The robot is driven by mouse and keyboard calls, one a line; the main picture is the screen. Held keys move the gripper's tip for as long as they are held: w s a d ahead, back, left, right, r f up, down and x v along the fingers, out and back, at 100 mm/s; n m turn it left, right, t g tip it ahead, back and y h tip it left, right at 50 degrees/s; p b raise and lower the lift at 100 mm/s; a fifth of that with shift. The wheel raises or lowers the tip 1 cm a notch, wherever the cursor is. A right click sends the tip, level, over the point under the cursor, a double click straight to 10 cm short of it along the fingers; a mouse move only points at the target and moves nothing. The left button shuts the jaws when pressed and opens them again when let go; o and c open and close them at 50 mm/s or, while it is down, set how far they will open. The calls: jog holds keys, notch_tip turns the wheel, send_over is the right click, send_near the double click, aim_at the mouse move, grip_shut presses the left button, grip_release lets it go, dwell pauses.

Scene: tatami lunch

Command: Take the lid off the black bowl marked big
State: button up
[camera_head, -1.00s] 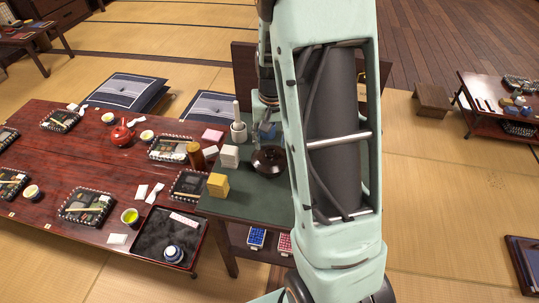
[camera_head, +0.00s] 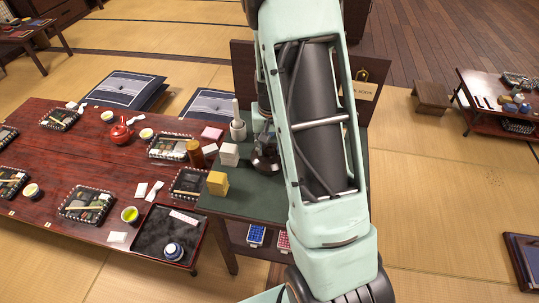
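A dark round bowl (camera_head: 262,164) stands on the green top of the side table (camera_head: 245,203), just left of my arm. Its right side is partly hidden by my arm, and no marking on it is readable. I cannot make out a lid apart from the bowl. My gripper (camera_head: 265,146) is small and dark in this view, down at the top of the bowl and largely covered by my arm. Whether it touches the bowl or is open or shut does not show.
White blocks (camera_head: 229,154), a yellow block (camera_head: 217,183), a brown bottle (camera_head: 196,154) and a white mortar with pestle (camera_head: 237,128) stand close left of the bowl. A black tray (camera_head: 165,238) lies on the red table (camera_head: 60,145). A sign board (camera_head: 365,85) stands behind.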

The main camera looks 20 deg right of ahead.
jog(key=c, duration=0.7)
